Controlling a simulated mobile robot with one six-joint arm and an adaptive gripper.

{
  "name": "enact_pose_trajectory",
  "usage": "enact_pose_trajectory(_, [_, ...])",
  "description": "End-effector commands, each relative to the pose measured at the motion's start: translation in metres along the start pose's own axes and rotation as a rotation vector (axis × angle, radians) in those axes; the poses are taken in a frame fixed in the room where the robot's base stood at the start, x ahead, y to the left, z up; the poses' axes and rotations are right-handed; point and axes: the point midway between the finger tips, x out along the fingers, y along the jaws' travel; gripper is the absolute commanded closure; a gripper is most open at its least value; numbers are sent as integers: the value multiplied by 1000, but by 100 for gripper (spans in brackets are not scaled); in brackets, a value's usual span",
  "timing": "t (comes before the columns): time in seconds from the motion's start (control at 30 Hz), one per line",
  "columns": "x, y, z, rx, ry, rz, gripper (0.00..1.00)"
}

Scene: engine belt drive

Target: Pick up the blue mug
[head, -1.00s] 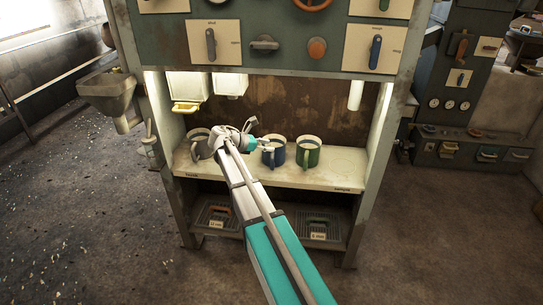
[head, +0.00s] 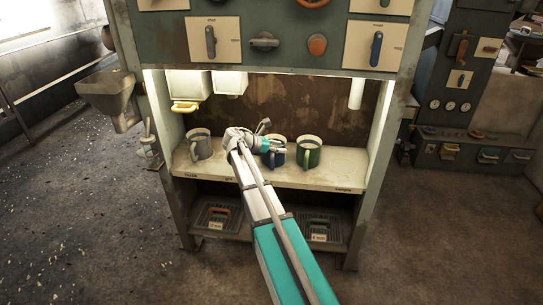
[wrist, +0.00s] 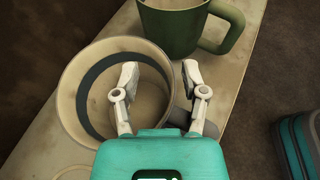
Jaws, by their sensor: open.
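The blue mug (head: 279,159) stands upright on the shelf between the grey and green mugs, partly hidden by my gripper (head: 268,136) in the head view. In the wrist view, the mug under my gripper (wrist: 160,74) shows a beige inside with a dark band (wrist: 84,98). The fingers are open and apart. The left finger is over the mug's opening. The right finger is just outside the rim on the right, above the dark handle, which is mostly hidden. I cannot tell how far the fingertips are above the rim.
A green mug (head: 309,155) stands close on the right; it also shows in the wrist view (wrist: 178,30). A grey mug (head: 203,146) stands to the left. The pale shelf (head: 325,178) has side walls and a panel overhead. Trays (head: 218,215) sit on the lower shelf.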

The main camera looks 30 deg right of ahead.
Motion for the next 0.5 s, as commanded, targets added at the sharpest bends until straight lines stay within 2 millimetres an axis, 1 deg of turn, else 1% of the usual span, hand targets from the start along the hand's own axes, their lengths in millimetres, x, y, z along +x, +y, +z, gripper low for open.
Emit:
enact_pose_trajectory(0.13, [0, 0, 0, 0, 0, 0, 44])
enact_pose_trajectory(0.43, [0, 0, 0, 0, 0, -1, 100])
enact_pose_trajectory(0.5, [0, 0, 0, 0, 0, -1, 100])
